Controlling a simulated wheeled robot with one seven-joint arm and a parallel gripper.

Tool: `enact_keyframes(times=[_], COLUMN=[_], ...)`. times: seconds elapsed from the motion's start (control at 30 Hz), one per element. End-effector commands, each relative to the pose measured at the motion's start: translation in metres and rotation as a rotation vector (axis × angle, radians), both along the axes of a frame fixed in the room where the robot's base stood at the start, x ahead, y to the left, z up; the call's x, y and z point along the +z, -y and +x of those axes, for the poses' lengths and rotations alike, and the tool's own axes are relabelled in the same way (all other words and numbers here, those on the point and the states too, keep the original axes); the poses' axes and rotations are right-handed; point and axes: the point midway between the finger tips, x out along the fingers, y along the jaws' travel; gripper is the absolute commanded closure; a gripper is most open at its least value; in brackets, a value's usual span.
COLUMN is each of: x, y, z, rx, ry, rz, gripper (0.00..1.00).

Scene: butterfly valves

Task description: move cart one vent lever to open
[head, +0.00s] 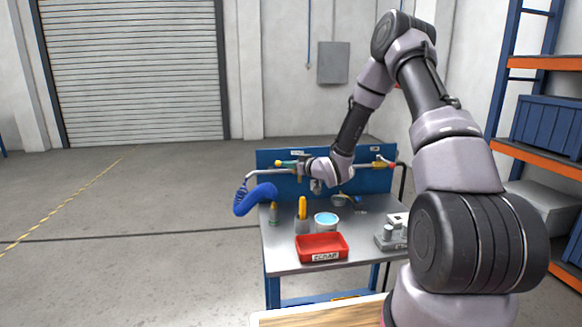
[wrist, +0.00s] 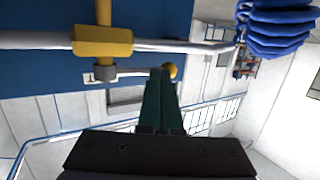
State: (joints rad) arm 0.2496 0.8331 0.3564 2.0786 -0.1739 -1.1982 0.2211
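The cart (head: 285,258) has a blue back panel with a grey pipe across it. In the wrist view a yellow valve body (wrist: 103,42) sits on the pipe (wrist: 35,40). In the head view my gripper (head: 284,163) is at the panel's left part, and my arm hides some of the pipe.
A second yellow valve (head: 382,163) is on the pipe's right. A blue hose (head: 254,199) hangs at the left end. A red tray (head: 322,247), a bowl (head: 326,220), bottles and a grey block (head: 391,235) stand on the cart top. The floor left is clear.

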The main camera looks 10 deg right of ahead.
Motion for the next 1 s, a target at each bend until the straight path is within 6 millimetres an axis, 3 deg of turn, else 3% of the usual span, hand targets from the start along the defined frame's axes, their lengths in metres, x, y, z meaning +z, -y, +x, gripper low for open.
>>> enact_keyframes(times=[1.0], x=[0.0022], y=[-0.0075], z=[0.0078], rx=[0.005], ry=[0.003], rz=[0.001], gripper=[1.00])
